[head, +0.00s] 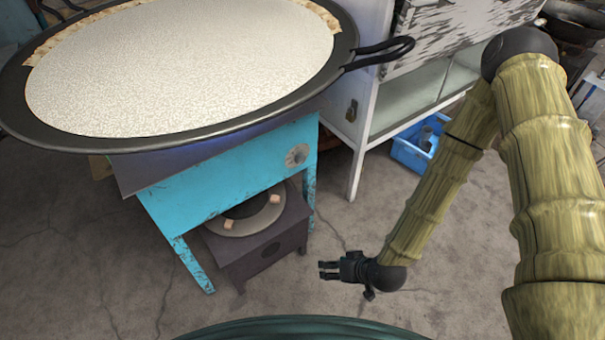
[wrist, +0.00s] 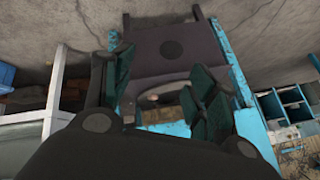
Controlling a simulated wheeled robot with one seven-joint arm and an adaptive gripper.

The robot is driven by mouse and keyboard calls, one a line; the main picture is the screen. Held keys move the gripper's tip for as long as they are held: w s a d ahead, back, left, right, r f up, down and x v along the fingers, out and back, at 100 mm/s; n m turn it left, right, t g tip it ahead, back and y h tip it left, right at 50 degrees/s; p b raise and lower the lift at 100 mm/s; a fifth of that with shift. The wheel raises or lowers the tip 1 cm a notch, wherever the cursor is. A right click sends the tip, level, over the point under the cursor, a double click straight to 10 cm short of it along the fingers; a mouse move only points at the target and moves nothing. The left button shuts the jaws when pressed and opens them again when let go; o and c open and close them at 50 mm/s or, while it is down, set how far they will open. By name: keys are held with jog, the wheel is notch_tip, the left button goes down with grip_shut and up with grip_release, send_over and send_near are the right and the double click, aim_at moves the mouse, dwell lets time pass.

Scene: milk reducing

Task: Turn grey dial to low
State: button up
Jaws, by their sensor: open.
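The grey dial (head: 297,155) is a round knob on the right part of the blue stand's front panel (head: 235,160), under the big pan. My gripper (head: 328,270) is open and empty, low over the floor, below and to the right of the dial and apart from it. In the wrist view my gripper's fingers (wrist: 160,95) are spread, with the dark stove box between and beyond them. I cannot make out the dial clearly in the wrist view. The dial's setting is too small to read.
A wide black pan of white liquid (head: 180,75) rests on the stand, its handle (head: 385,52) jutting right. A dark stove box (head: 262,240) sits beneath. A white cabinet (head: 375,100) and blue crate (head: 415,150) stand at right. The floor around my gripper is clear.

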jog(key=w+a+r+n+t+y+b, duration=0.1)
jog(key=w+a+n+t+y+b, duration=0.25)
jog(key=w+b, duration=0.85)
jog(key=t+y+b, duration=0.2)
jog(key=t+b, duration=0.2)
jog(key=t, duration=0.2)
send_near(302, 161)
jog(key=shift+n, duration=0.45)
jog(key=b+x, duration=0.1)
jog(key=x, duration=0.8)
jog(key=shift+w+a+b, duration=0.2)
jog(key=shift+w+b, duration=0.05)
jog(key=shift+b, duration=0.1)
jog(key=c, duration=1)
